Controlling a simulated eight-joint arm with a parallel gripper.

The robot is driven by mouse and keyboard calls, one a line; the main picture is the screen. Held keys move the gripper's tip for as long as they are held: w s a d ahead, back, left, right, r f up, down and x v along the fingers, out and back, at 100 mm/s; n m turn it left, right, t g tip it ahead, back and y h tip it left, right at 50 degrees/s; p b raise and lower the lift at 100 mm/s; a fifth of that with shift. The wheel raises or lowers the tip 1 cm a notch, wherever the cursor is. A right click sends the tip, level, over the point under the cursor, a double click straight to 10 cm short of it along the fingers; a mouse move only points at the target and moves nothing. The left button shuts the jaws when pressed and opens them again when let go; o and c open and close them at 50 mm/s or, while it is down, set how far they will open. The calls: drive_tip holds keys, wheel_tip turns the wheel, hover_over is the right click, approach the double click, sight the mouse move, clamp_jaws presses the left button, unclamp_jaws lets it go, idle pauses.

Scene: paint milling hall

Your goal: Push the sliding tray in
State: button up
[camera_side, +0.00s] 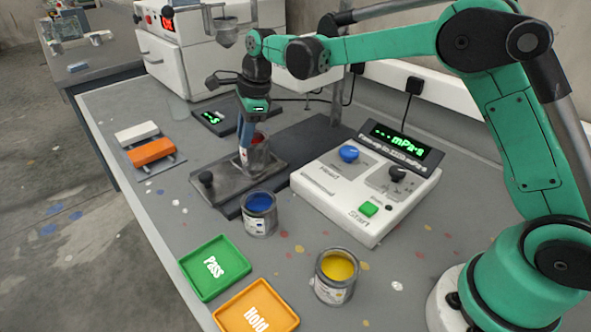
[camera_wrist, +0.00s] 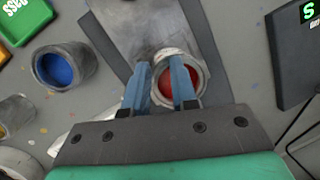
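The sliding tray (camera_side: 229,183) is a worn grey metal plate with a black knob (camera_side: 206,179) at its front left. It lies at the near-left end of a dark track (camera_side: 318,139) and also shows in the wrist view (camera_wrist: 143,24). An open can of red paint (camera_side: 262,151) stands upright on the tray; it shows in the wrist view too (camera_wrist: 176,89). My gripper (camera_side: 244,152) points down over the tray, close beside the can. Its blue fingers (camera_wrist: 158,64) are apart, and the right one overlaps the can's opening in the wrist view. I cannot tell whether they touch it.
A blue paint can (camera_side: 259,214) stands just in front of the track, and a yellow one (camera_side: 336,275) is further right. A white control box (camera_side: 365,190) flanks the track on the right. Green Pass (camera_side: 214,266) and orange Hold (camera_side: 257,309) trays lie in front. The track behind the tray looks clear.

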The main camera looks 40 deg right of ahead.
sight(263, 145)
drive_tip(key=a+n+h, duration=0.1)
drive_tip(key=a+n, duration=0.2)
drive_tip(key=a+n+h, duration=0.1)
drive_tip(key=a+n, duration=0.2)
drive_tip(key=s+a+n+h, duration=0.1)
drive_tip(key=a+n, duration=0.2)
drive_tip(key=shift+s+r, duration=0.1)
drive_tip(key=shift+r, duration=0.2)
clamp_jaws()
drive_tip(key=s+a+r+n+t+h, duration=0.1)
drive_tip(key=s+a+r+n+h, duration=0.1)
drive_tip(key=a+n, duration=0.4)
drive_tip(key=s+a+r+n+t+h, duration=0.2)
drive_tip(key=a+n, duration=0.3)
drive_tip(key=n, duration=0.2)
drive_tip(key=x, duration=1)
drive_tip(key=shift+w+f, duration=0.2)
drive_tip(key=shift+f, duration=0.15)
drive_tip(key=d, duration=0.2)
drive_tip(key=shift+w+d+f, duration=0.1)
drive_tip(key=shift+d, duration=0.15)
drive_tip(key=shift+w+d+f, duration=0.1)
drive_tip(key=shift+d, duration=0.45)
drive_tip(key=shift+d, duration=0.1)
drive_tip(key=d, duration=1.5)
drive_tip(key=shift+d, duration=0.35)
